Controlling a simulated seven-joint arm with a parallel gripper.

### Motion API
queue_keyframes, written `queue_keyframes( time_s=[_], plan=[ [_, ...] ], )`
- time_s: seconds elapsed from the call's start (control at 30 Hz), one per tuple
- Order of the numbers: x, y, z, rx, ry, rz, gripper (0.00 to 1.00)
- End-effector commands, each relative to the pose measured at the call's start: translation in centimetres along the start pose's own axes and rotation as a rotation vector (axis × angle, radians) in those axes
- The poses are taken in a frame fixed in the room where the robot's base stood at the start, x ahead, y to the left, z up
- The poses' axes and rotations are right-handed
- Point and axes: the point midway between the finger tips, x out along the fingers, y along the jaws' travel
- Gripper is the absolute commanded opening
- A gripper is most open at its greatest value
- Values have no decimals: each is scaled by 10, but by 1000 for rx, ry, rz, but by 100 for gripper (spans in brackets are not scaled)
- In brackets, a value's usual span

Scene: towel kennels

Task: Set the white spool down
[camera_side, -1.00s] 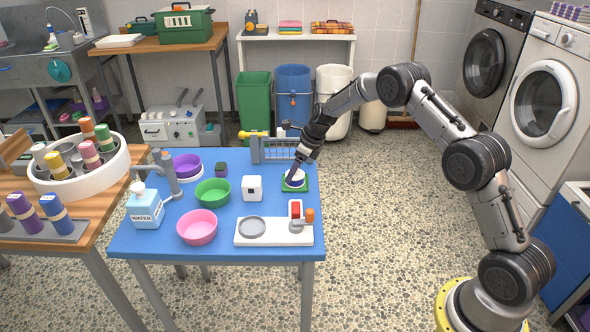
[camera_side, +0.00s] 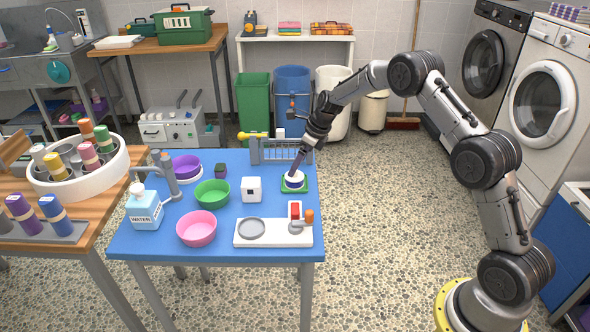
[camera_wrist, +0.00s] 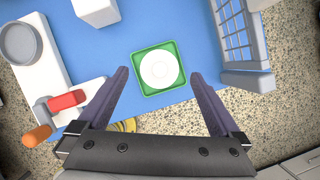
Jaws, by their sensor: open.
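The white spool (camera_side: 294,179) sits on a green square pad (camera_side: 287,189) at the right side of the blue table. In the wrist view, the spool (camera_wrist: 159,70) shows as a white disc from above, inside the green square (camera_wrist: 144,91). My gripper (camera_side: 294,169) is just above the spool in the side view. In the wrist view, my gripper (camera_wrist: 158,78) has its two fingers spread wide, one on each side of the pad, with a gap between them and the spool. Nothing is held.
A grey wire rack (camera_side: 277,153) stands behind the pad. A white scale-like unit (camera_side: 273,240) with red and orange parts lies in front. A white cube (camera_side: 251,190), green bowl (camera_side: 212,193) and pink bowl (camera_side: 197,228) stand to the left.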

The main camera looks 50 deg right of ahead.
Motion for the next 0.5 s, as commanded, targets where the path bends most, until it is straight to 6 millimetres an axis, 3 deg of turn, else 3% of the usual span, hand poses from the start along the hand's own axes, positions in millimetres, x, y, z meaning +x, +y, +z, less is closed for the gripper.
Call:
queue_keyframes(
  time_s=[0.2,0.5],
  plan=[
    [-47,-1,1,-1,-3,-3,100],
    [-76,0,0,0,0,-1,100]
  ],
)
